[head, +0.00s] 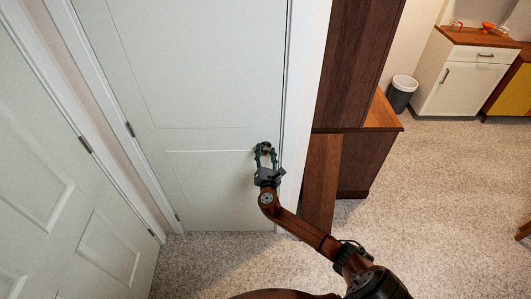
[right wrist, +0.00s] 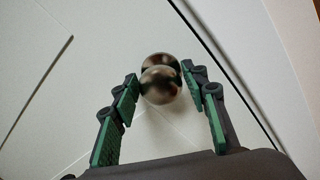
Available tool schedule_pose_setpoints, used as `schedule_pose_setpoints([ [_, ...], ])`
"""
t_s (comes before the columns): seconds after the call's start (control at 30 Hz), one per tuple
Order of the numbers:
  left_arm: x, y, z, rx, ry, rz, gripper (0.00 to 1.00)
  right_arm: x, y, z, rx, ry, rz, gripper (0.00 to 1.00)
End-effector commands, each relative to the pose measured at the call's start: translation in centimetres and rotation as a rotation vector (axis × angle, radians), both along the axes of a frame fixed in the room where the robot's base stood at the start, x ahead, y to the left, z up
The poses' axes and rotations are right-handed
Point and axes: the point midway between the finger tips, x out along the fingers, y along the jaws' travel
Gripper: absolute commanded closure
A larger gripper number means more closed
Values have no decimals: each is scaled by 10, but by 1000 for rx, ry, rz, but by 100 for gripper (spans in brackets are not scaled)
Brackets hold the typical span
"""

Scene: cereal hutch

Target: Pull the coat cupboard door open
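The coat cupboard door (head: 200,75) is a pale panelled door, flush in its frame and shut, with hinges on its left side. Its round metal knob (right wrist: 162,80) sits near the right edge of the door. My right gripper (head: 265,150) is at the knob, with its green-padded fingers (right wrist: 160,90) apart on either side of it. In the right wrist view gaps show between the knob and the fingers. In the head view the gripper mostly covers the knob. My left gripper is not in view.
Another pale panelled door (head: 50,170) stands at the left. A dark wooden hutch (head: 355,65) stands just right of the door frame, close to my right arm. A white cabinet (head: 460,80) and a grey bin (head: 401,95) are at the back right.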

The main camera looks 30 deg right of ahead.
Motion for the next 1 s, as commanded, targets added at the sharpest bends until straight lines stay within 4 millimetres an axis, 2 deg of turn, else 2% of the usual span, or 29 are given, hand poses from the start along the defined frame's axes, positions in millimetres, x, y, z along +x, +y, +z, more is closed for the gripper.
schedule_pose_setpoints([
  [0.07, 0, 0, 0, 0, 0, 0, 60, 0, 0, 0, 0, 0, 0, 66],
  [0.57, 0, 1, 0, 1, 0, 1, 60, 0, 0, 0, 0, 0, 0, 100],
  [0.87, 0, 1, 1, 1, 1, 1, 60, -1, 2, 0, 1, 0, -1, 100],
  [1.0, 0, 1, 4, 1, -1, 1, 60, -7, 14, 0, 4, 1, -16, 100],
])
